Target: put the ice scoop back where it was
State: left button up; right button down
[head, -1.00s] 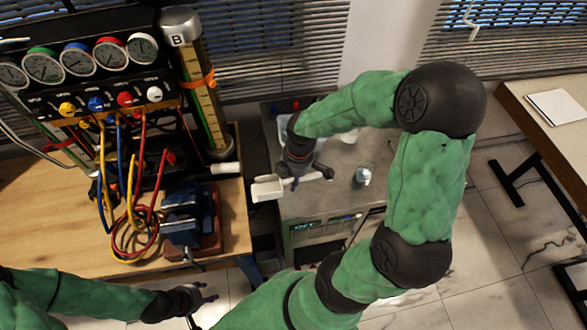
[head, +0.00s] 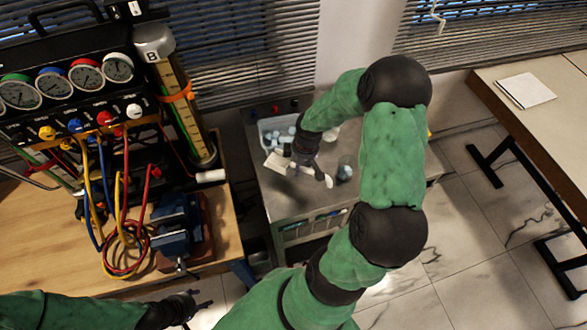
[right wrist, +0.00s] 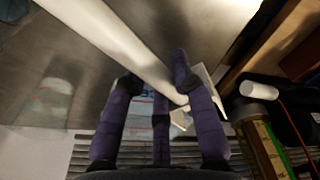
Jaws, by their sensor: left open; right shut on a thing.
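The ice scoop (head: 277,162) is white, and its pale end sticks out to the left of my right gripper (head: 308,168) in the head view. My right gripper is shut on the scoop and holds it over the grey cart, close in front of the ice bin (head: 264,128) with its pale blue ice. In the right wrist view a long white handle (right wrist: 110,35) crosses in front of the purple fingers (right wrist: 158,80). The fingers partly hide the scoop and bin. My left gripper (head: 203,302) is open and empty at the bottom of the head view.
A glass with ice (head: 345,170) stands on the grey cart (head: 290,205), right of my right gripper. The wooden bench (head: 60,270) to the left carries a gauge panel (head: 70,95), coloured hoses, a blue vise (head: 180,225) and a tall cylinder (head: 180,95).

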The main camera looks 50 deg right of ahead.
aim_at(298, 183)
jog(key=shift+f+b, duration=2.65)
jog(key=shift+f, duration=0.65)
jog(key=shift+f+b, duration=0.55)
jog(key=shift+f, duration=0.15)
jog(key=c, duration=0.9)
grip_release()
jog(key=shift+c, duration=0.2)
